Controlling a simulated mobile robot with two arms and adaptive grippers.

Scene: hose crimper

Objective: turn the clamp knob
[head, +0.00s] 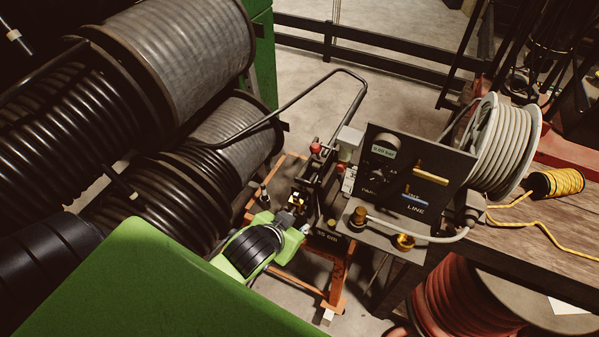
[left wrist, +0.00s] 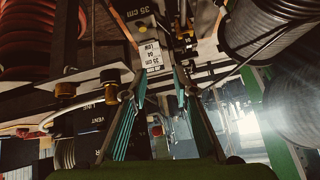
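A dark crimper with a lever (head: 318,180) stands left of the control panel, with a small red knob (head: 315,148) at its top. I cannot tell for sure which part is the clamp knob. My left gripper (head: 295,221) is at the near end of the crimper in the head view, small and partly hidden by its wrist. In the left wrist view its two teal fingers (left wrist: 158,90) stand apart with nothing held between them. A label strip (left wrist: 150,52) on the machine shows beyond the fingertips. My right gripper is in neither view.
A black panel (head: 415,170) with a gauge and yellow and blue levers stands to the right. Brass fittings (head: 403,241) and a grey hose are below it. Large black hose reels (head: 180,50) fill the left. A wooden bench (head: 540,235) holds a white hose spool (head: 503,145).

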